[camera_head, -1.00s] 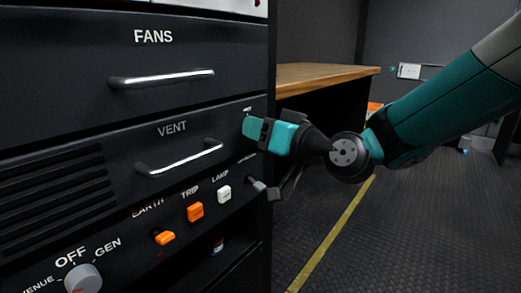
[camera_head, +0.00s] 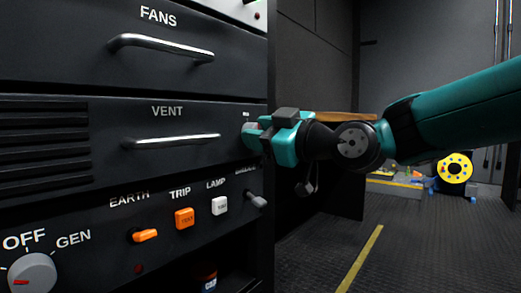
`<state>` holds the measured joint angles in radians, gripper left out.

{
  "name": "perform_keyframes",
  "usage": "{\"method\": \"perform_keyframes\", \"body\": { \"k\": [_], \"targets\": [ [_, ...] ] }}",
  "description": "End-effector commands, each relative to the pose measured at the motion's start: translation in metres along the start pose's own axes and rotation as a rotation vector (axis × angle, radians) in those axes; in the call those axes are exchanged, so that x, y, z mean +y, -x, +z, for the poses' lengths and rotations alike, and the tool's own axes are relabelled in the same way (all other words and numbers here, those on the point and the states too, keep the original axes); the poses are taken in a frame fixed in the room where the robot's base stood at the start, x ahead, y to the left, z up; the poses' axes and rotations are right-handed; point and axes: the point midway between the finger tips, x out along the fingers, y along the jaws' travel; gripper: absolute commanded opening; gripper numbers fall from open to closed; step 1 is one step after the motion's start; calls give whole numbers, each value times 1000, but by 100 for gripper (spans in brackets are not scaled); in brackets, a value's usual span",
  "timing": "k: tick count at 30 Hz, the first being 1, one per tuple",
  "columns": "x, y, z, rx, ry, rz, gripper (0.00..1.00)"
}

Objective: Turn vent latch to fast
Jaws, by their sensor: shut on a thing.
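The VENT drawer (camera_head: 110,130) is a black front with a silver bar handle (camera_head: 165,142), and it looks closed. At its right end a small grey piece, seemingly the vent latch (camera_head: 249,128), shows between the panel and my gripper. A small white label (camera_head: 247,115) sits above it, too small to read. My teal and black gripper (camera_head: 262,138) reaches in from the right and is shut on the latch. The fingers hide most of the latch, so I cannot tell which way it points.
The FANS drawer (camera_head: 160,45) is above. Below are the orange EARTH switch (camera_head: 145,236), orange TRIP button (camera_head: 184,218), white LAMP button (camera_head: 220,205), a grey toggle (camera_head: 257,200) and a grey rotary knob (camera_head: 33,273). Open floor (camera_head: 420,250) lies to the right.

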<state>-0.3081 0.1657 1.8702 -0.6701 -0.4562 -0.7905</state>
Motion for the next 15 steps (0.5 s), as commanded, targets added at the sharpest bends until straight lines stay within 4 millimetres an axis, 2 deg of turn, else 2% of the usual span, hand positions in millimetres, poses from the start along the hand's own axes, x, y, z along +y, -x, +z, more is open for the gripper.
{"method": "perform_keyframes", "body": {
  "k": [15],
  "targets": [
    [1,0,1,3,102,-5,13]
  ]
}}
